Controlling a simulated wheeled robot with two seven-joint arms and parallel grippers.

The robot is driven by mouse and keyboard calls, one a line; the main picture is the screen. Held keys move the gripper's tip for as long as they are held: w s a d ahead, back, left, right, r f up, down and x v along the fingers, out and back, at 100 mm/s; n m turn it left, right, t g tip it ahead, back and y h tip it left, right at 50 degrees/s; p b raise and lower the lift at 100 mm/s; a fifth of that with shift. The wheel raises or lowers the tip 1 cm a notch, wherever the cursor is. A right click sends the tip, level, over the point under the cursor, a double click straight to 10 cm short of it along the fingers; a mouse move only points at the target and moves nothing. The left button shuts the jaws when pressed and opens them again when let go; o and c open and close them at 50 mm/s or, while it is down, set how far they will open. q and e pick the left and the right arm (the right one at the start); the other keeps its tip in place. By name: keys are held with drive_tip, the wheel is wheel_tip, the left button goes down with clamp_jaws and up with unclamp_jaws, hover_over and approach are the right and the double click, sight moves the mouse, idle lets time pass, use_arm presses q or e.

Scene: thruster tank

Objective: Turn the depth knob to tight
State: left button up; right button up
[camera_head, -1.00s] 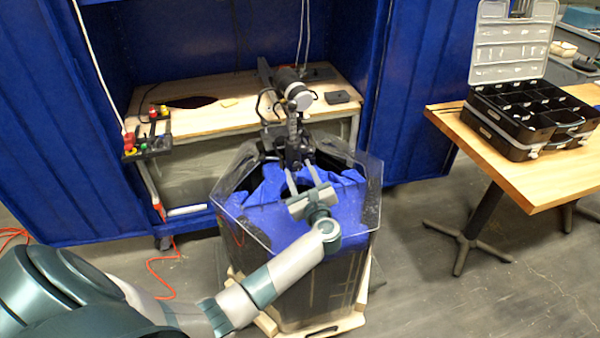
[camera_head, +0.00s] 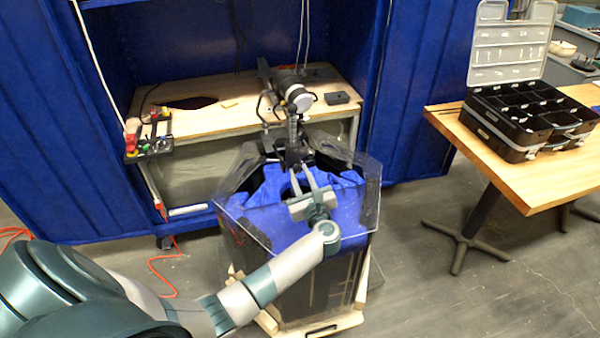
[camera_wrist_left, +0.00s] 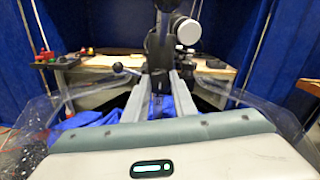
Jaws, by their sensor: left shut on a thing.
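A black clamp post (camera_head: 294,136) stands at the back rim of the tank and carries the thruster (camera_head: 287,82) with its round white end. It also shows in the left wrist view (camera_wrist_left: 159,50). My left gripper (camera_head: 302,172) reaches over the tank, its two fingers pointing at the lower part of the post. In the left wrist view the fingers (camera_wrist_left: 160,80) lie either side of the dark clamp part, shut on the depth knob, which is mostly hidden between them. A small lever with a black ball end (camera_wrist_left: 118,68) sticks out left of the post. My right gripper is not in view.
The clear tank rim (camera_head: 262,240) surrounds the blue interior below my gripper. A wooden bench (camera_head: 210,122) stands behind, with a small control panel (camera_head: 150,140) at its left. A table (camera_head: 545,185) with an open black case (camera_head: 525,115) is at the right.

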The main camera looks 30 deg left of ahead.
use_arm(q)
drive_tip(key=o, duration=1)
drive_tip(key=shift+o, duration=0.2)
drive_tip(key=shift+s+d, duration=0.3)
drive_tip(key=shift+d, duration=0.1)
drive_tip(key=b+v, duration=0.2)
drive_tip(key=v, duration=1.3)
drive_tip(key=shift+s+d+b, duration=0.15)
drive_tip(key=shift+b, duration=0.2)
drive_tip(key=shift+s+d, duration=0.35)
drive_tip(key=shift+d, duration=0.05)
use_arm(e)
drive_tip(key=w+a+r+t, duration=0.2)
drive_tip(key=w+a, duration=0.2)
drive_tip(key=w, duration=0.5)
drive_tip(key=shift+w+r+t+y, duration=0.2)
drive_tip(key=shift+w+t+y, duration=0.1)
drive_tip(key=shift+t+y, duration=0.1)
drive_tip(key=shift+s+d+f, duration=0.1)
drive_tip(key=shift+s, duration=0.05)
